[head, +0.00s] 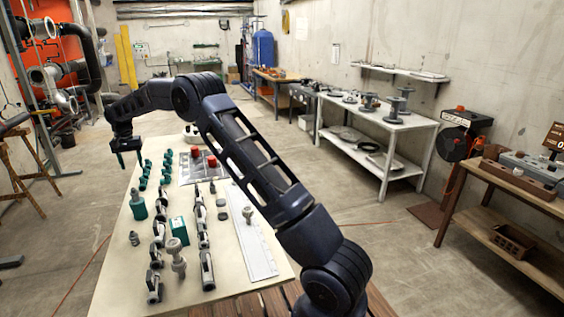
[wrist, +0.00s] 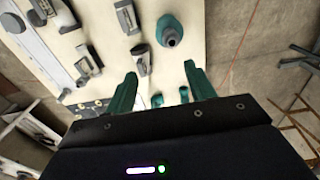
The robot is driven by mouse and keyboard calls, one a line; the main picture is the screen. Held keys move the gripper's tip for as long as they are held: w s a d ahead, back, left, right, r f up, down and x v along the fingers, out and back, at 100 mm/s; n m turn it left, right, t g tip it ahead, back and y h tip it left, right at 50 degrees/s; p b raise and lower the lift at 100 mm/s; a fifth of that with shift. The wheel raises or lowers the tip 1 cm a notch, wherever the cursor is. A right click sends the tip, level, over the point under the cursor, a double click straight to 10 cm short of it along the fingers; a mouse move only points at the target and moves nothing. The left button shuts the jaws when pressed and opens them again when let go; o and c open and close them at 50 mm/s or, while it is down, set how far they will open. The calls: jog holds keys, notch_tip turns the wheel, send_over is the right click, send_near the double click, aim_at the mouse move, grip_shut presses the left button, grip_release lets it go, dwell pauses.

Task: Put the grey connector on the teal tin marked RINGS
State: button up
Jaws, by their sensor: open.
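My gripper (head: 128,160) is open, its two teal fingers (wrist: 160,85) apart with nothing held between them, above the left side of the worktable. A teal container (head: 137,207) stands near the table's left edge with something grey at its top; it seems to be the teal round thing with a grey ring in the wrist view (wrist: 169,32). A teal box (head: 178,231) stands further right. No RINGS lettering can be read on either. Grey fittings stand nearby: a small one (head: 134,239) and a taller one (head: 177,255). I cannot tell which is the connector.
The worktable (head: 115,270) holds rows of dark clamps (head: 205,240), several small teal fittings (head: 143,182), red-topped parts (head: 211,160) and a long pale strip (head: 255,240). A white shelf bench (head: 400,122) stands at the right wall. Floor between is clear.

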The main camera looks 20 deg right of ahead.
jog(key=s+d+r+t, duration=0.1)
jog(key=s+d+r, duration=0.1)
jog(key=d+r, duration=0.6)
jog(key=s+d+r, duration=0.3)
jog(key=d+r, duration=0.3)
jog(key=d, duration=0.4)
jog(key=s+d+r+t, duration=0.1)
jog(key=s+d+r, duration=0.35)
jog(key=d, duration=0.35)
jog(key=s+d+r, duration=0.3)
jog(key=s+d, duration=0.3)
jog(key=d, duration=0.1)
jog(key=s+d+t, duration=0.1)
jog(key=s+d, duration=1.3)
jog(key=s, duration=0.3)
jog(key=s+d+f, duration=0.3)
jog(key=s, duration=0.5)
jog(key=s+d+f+t, duration=0.1)
jog(key=s+d+f, duration=0.2)
jog(key=s, duration=0.5)
jog(key=shift+s+d+f, duration=0.25)
jog(key=shift+d+f, duration=0.05)
jog(key=shift+f, duration=0.25)
